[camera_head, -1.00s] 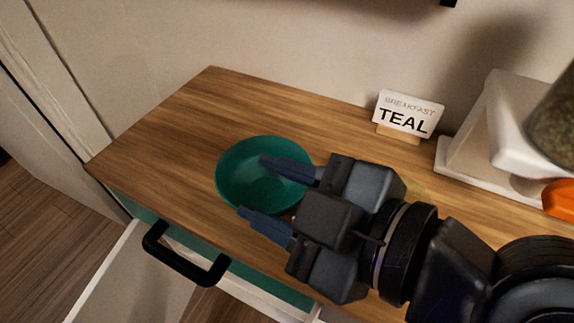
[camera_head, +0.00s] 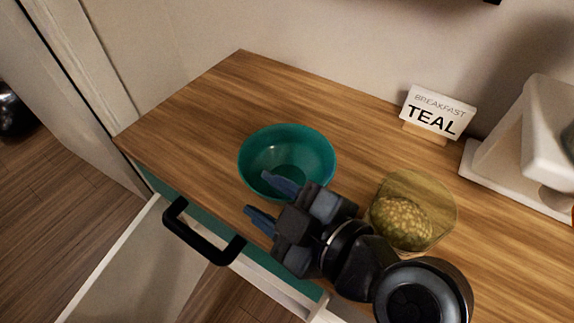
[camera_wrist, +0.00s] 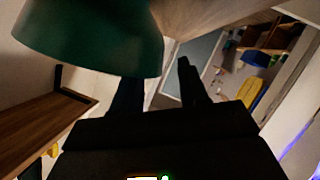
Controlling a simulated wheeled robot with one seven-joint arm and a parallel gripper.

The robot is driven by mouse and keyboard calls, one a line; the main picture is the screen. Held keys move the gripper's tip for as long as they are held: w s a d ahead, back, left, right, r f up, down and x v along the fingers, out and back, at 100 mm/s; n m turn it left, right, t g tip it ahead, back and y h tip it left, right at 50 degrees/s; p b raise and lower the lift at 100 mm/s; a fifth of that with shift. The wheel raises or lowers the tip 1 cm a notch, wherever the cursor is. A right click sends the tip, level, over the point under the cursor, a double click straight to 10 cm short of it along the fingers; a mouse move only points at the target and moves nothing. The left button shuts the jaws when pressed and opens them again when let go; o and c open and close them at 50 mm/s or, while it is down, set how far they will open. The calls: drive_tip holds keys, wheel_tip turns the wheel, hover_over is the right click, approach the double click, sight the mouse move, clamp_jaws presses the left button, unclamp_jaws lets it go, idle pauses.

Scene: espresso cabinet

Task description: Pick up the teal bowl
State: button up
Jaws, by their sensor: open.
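The teal bowl (camera_head: 287,150) stands upright on the wooden cabinet top, near its front left part, and looks empty. My gripper (camera_head: 262,200) is open and empty at the front side of the bowl. Its upper finger overlaps the bowl's near rim in the head view; I cannot tell whether it touches. In the wrist view the bowl (camera_wrist: 95,35) fills the upper left, close to the fingers of my gripper (camera_wrist: 160,80). A white card reading "BREAKFAST TEAL" (camera_head: 437,112) stands behind, to the right of the bowl.
A clear yellowish container (camera_head: 405,215) with a lumpy yellow thing stands close beside my arm. A white appliance (camera_head: 530,150) is at the right. An open drawer with a black handle (camera_head: 200,235) juts out in front. The wooden top (camera_head: 235,90) left of the bowl is clear.

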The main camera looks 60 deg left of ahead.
drive_tip(key=shift+x, duration=1.25)
drive_tip(key=shift+c, duration=0.2)
clamp_jaws()
